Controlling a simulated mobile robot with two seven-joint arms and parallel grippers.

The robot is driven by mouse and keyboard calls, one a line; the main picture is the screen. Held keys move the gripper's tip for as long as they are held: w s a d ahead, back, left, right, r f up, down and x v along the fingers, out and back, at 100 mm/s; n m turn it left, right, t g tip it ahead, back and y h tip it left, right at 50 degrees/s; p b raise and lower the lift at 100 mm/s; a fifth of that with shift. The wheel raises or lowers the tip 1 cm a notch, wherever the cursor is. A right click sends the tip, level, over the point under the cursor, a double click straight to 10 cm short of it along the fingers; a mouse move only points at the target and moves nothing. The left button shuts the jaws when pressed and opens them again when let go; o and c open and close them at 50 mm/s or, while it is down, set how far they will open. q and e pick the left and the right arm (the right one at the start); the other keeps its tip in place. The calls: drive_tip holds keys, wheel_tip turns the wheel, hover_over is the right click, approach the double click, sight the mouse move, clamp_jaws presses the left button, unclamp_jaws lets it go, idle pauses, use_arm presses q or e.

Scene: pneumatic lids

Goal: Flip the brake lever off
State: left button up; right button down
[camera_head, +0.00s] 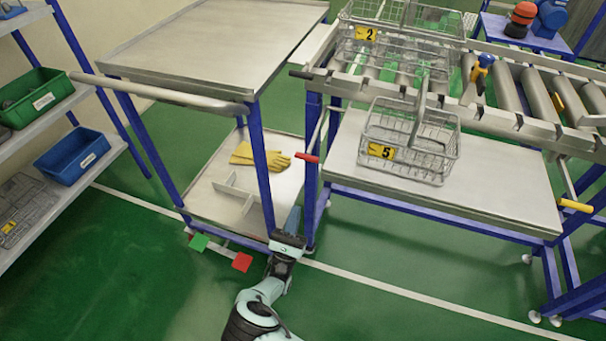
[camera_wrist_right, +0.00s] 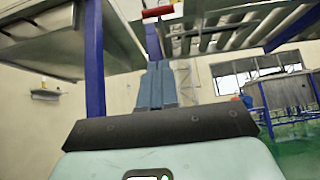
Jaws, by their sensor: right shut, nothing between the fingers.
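A red pedal-like plate (camera_head: 242,262) and a green one (camera_head: 198,242) sit low at the front foot of the steel cart (camera_head: 215,52). A red-handled lever (camera_head: 306,158) is on the near-left side of the roller table; a red handle also shows at the top of the right wrist view (camera_wrist_right: 157,12). No label shows which of these is the brake lever. My right gripper (camera_head: 293,215) is shut and empty, pointing up beside the cart's front right leg, below the red handle and above right of the red plate. Its fingers (camera_wrist_right: 157,88) touch nothing visible. My left gripper is out of view.
The roller table (camera_head: 450,200) carries wire baskets, one of them marked 5 (camera_head: 400,160). A yellow handle (camera_head: 575,205) is at its right. Yellow gloves (camera_head: 258,155) lie on the cart's lower shelf. Shelves with bins stand left. Green floor in front is clear.

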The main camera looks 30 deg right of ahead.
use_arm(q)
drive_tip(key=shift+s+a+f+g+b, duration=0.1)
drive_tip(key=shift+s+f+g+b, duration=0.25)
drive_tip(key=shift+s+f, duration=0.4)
use_arm(e)
drive_tip(key=s+a+r+x, duration=0.1)
drive_tip(key=x, duration=1.2)
drive_tip(key=shift+s+a+r, duration=0.2)
drive_tip(key=shift+s+r, duration=0.1)
drive_tip(key=shift+r, duration=0.05)
